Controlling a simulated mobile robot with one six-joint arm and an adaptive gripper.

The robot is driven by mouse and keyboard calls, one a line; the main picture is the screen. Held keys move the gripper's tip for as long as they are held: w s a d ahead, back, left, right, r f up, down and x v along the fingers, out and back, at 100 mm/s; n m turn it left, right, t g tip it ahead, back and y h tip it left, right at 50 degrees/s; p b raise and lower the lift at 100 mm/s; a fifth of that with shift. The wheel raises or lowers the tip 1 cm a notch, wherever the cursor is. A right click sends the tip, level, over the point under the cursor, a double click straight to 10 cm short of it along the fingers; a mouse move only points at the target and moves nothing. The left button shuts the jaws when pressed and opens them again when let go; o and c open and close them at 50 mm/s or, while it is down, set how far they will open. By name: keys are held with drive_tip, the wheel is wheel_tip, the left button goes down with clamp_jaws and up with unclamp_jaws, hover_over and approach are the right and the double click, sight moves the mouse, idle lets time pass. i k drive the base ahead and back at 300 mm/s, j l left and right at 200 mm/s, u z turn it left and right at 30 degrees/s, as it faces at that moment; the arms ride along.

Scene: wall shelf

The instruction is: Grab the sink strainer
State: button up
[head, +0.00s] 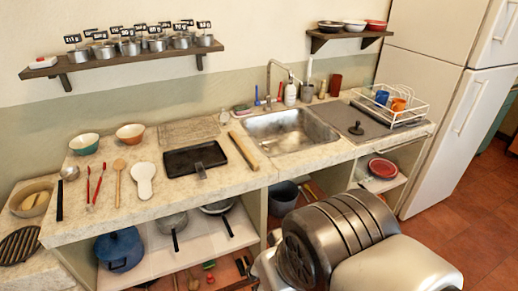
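A small dark round piece with an upright knob, which looks like the sink strainer (356,129), sits on the grey drainboard (375,124) just right of the sink basin. It stands clear of the things around it. The steel sink (290,131) is set into the stone counter and looks empty, with a tall faucet (270,80) behind it. My arm shows large at the lower right, in front of the counter. My gripper is not in view.
A white dish rack (392,104) with blue and orange cups stands right of the strainer. A wooden rolling pin or board (243,150) lies left of the sink. Bottles stand behind the sink. A fridge (455,110) stands at the right. Shelves below hold pots.

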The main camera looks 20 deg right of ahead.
sight(264, 148)
drive_tip(key=i+l, duration=1.75)
